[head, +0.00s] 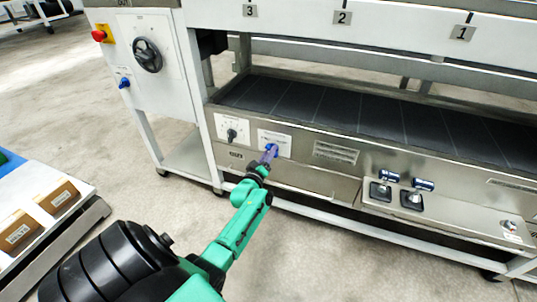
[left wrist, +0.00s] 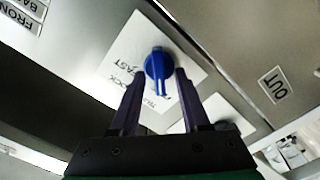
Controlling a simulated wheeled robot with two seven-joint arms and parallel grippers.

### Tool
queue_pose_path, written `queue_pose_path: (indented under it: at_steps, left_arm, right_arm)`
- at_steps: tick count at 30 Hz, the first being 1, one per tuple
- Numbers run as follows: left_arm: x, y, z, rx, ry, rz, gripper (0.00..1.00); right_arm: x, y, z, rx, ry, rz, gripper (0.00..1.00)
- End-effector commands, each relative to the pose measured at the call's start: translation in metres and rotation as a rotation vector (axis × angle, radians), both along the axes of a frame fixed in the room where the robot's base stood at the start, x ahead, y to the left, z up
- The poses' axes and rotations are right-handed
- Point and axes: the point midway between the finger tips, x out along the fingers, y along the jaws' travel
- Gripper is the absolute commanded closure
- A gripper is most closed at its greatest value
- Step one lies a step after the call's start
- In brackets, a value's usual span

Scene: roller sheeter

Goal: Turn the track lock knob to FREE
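The track lock knob (left wrist: 158,66) is a blue knob with a ridged handle, on a white label plate (left wrist: 135,45) with partly readable words, "FAST" among them. In the left wrist view its handle points down toward my gripper, slightly tilted. In the head view the knob (head: 273,147) sits on the machine's lower front panel, partly covered by my gripper. My left gripper (left wrist: 158,76) is open, with one finger on each side of the knob; contact cannot be told. The left gripper (head: 269,154) also shows in the head view. My right gripper is not in view.
A black knob (head: 232,134) on its own white plate is just left of the blue one. Two joystick-like controls (head: 411,198) stand on a ledge to the right. A cabinet (head: 147,70) at left carries a handwheel and red button. Boxes lie at lower left.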

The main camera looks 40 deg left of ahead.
Motion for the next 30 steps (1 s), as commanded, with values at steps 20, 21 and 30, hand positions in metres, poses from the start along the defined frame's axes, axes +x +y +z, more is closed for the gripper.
queue_pose_path:
  at_steps: [20, 21, 30]
  left_arm:
    - [-0.098, -0.034, 0.003, -0.001, 0.006, 0.0, 0.54]
    - [-0.107, -0.038, 0.002, -0.002, 0.005, -0.001, 0.54]
    - [-0.138, -0.048, 0.0, 0.001, 0.0, 0.0, 0.54]
  right_arm:
    - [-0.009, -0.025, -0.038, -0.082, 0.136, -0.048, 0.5]
    - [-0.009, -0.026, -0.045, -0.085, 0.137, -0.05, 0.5]
    - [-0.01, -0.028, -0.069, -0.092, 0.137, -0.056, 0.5]
